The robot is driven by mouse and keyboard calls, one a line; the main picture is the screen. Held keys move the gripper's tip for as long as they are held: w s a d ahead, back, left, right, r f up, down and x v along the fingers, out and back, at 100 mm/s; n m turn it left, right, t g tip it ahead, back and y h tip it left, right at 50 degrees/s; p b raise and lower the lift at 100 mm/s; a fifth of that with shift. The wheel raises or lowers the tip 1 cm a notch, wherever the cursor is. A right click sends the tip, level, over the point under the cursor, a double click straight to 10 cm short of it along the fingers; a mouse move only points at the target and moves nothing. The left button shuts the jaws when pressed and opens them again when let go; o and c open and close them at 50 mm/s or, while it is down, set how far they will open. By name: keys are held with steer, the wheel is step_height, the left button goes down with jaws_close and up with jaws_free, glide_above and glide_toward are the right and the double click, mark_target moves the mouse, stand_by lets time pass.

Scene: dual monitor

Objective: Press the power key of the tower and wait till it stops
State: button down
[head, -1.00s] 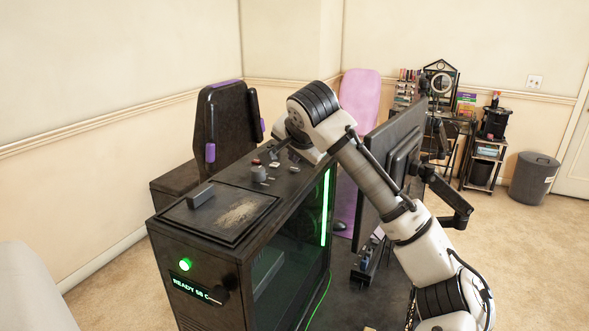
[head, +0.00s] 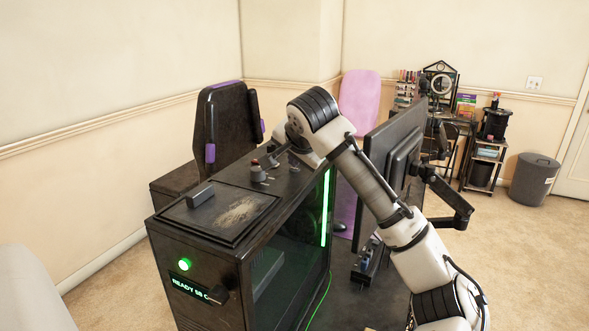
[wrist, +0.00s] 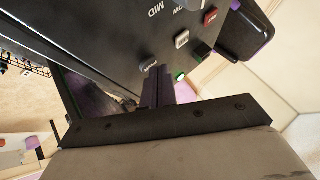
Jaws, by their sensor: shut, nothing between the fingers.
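The black tower (head: 200,265) stands in the middle of the head view, with a lit green light and a display reading READY with a temperature. My gripper (wrist: 160,72) is shut and empty, its dark fingers pointing at the tower's control panel. In the wrist view, the fingertips are beside a small dark key (wrist: 149,66) with tiny lettering that seems to read PWR. I cannot tell whether they touch it. A white key (wrist: 182,38), a red key (wrist: 210,17) and a green light (wrist: 180,76) are nearby. In the head view, my arm partly hides the panel.
A monitor (head: 395,165) on an arm is close to the right of my arm. A dark chair (head: 222,130) stands behind the tower.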

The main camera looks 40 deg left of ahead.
mark_target(295, 171)
steer(key=shift+f, duration=0.15)
stand_by(0.4)
steer(key=shift+r+p, duration=0.7)
steer(key=shift+r, duration=0.1)
step_height(295, 171, up, 3)
steer(key=shift+f+p, duration=0.15)
steer(key=shift+p, duration=1)
steer(key=shift+r, duration=1.15)
